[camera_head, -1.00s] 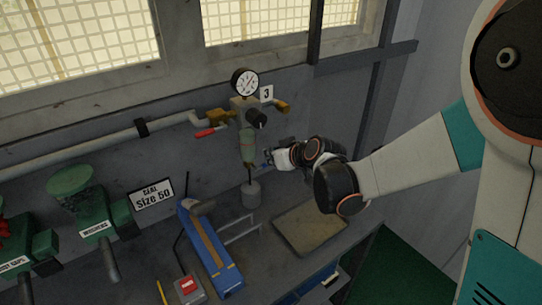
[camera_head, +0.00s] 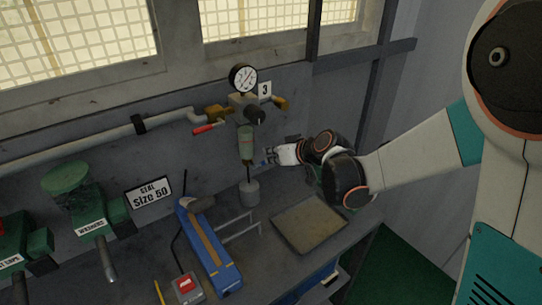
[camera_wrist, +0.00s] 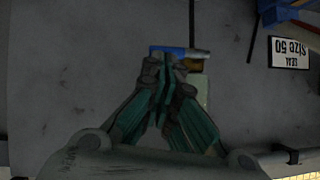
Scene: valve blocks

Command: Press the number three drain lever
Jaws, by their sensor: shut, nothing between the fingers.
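The number three unit hangs on the wall in the head view, with a "3" sign (camera_head: 264,90) beside its gauge and a greenish bowl (camera_head: 246,146) below. A small blue lever (camera_head: 258,164) shows at the bowl's lower right. In the wrist view the blue lever (camera_wrist: 178,51) lies just beyond my fingertips, partly hidden by them. My gripper (camera_head: 268,157) is to the right of the bowl's lower end. In the wrist view my gripper (camera_wrist: 168,68) is shut and empty, its tips very close to the lever; I cannot tell whether they touch.
A red-handled valve (camera_head: 208,128) sits on the pipe to the left. A grey cup (camera_head: 250,193) with a thin rod above it stands below the bowl. A flat tray (camera_head: 310,224) and a blue tool (camera_head: 211,252) lie on the bench. Green dispensers (camera_head: 90,215) are at left.

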